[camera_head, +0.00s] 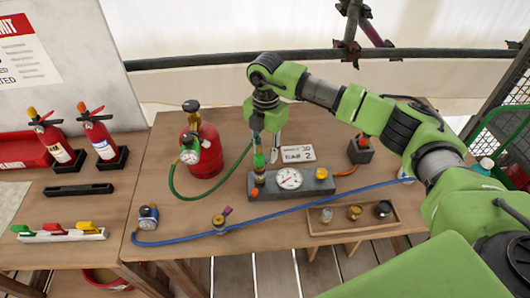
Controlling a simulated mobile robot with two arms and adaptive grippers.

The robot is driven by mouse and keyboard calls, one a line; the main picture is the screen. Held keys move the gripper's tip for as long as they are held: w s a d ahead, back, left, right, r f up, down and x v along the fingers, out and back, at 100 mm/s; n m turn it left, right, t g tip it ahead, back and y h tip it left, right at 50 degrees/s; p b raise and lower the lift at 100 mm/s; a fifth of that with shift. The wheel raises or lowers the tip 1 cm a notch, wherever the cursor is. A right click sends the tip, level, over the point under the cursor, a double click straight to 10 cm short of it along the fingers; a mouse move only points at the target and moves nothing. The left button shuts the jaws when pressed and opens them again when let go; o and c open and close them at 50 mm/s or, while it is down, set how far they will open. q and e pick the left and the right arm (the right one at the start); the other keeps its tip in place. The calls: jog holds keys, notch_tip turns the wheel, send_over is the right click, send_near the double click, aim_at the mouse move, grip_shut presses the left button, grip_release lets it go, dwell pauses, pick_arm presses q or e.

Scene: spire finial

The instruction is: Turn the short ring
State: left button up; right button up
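My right arm comes in from the right, and its gripper (267,135) points down over the left end of a grey block (290,190) with a round white gauge (289,178). A slim upright fitting with orange and green parts (259,160) stands on that end of the block, directly below or between the fingers. Contact is too small to make out, and so is the finger gap. I cannot tell for sure which part is the short ring; it may be on this fitting, partly hidden by the gripper. My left gripper is not in view.
A red cylinder (202,150) with a green hose stands left of the block. A blue hose (270,215) crosses the bench in front. A wooden tray (350,226) holds small round parts at the front right. Two red extinguishers (96,134) stand on the left table. A card reading 2 (298,154) stands behind.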

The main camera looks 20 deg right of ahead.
notch_tip(320, 180, up, 11)
jog(key=shift+f, duration=0.2)
jog(key=shift+a, duration=0.1)
dwell(0.4)
